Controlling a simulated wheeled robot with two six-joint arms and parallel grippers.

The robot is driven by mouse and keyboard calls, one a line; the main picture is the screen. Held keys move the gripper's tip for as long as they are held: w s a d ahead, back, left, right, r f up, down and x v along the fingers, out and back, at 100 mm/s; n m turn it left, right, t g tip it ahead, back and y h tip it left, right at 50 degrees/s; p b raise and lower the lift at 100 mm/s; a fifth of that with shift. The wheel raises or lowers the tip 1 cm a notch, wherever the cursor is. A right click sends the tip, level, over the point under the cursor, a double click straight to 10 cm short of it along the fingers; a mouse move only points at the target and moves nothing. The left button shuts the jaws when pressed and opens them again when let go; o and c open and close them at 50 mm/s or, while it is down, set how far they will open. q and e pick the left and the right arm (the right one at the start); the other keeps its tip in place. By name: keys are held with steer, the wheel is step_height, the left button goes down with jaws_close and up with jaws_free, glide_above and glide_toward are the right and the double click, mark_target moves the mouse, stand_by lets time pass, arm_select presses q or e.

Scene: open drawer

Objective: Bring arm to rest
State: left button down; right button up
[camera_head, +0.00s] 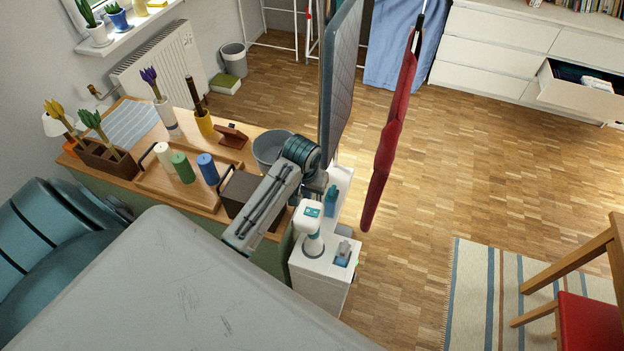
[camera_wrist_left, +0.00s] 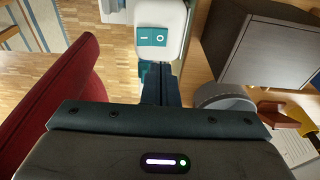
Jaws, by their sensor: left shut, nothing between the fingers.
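My left arm reaches in over the wooden sideboard (camera_head: 215,210) in the head view, with its dark teal wrist at the sideboard's right end. My left gripper (camera_head: 318,186) is small and partly hidden there, beside a white device with a teal switch panel (camera_head: 312,212). In the left wrist view the dark fingers of this gripper (camera_wrist_left: 160,72) are together and empty. The device's white head with the teal I/O switch (camera_wrist_left: 162,20) shows just beyond them. I cannot tell whether they touch. My right gripper is in neither view.
A red hanging panel (camera_head: 388,140) and a grey-blue upright panel (camera_head: 340,70) stand close to the left wrist. A tray (camera_head: 150,182) with several cylinders and a grey bucket (camera_head: 268,146) are on the sideboard. A white drawer (camera_head: 580,98) stands open at the far right. The middle floor is clear.

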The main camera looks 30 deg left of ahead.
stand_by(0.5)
arm_select(q)
steer(key=s+d+r+m+t, duration=0.1)
steer(key=s+d+r+m, duration=0.15)
steer(key=s, duration=0.95)
steer(key=s+d+r+m+t, duration=0.1)
steer(key=s+d+r, duration=0.15)
steer(key=s, duration=0.95)
steer(key=a+f+g+b, duration=0.15)
steer(key=f+b, duration=0.25)
steer(key=f, duration=1.5)
steer(key=a+f+b, duration=0.2)
steer(key=f+b, duration=0.2)
steer(key=f, duration=1.5)
steer(key=s+f+b, duration=0.3)
steer(key=s+f, duration=0.6)
steer(key=f, duration=0.3)
steer(key=s+a+f+g+b, duration=0.1)
steer(key=s+f+b, duration=0.2)
steer(key=s+f, duration=0.6)
step_height(320, 180, down, 4)
steer(key=shift+s+a+f, duration=0.2)
steer(key=shift+s+f, duration=0.05)
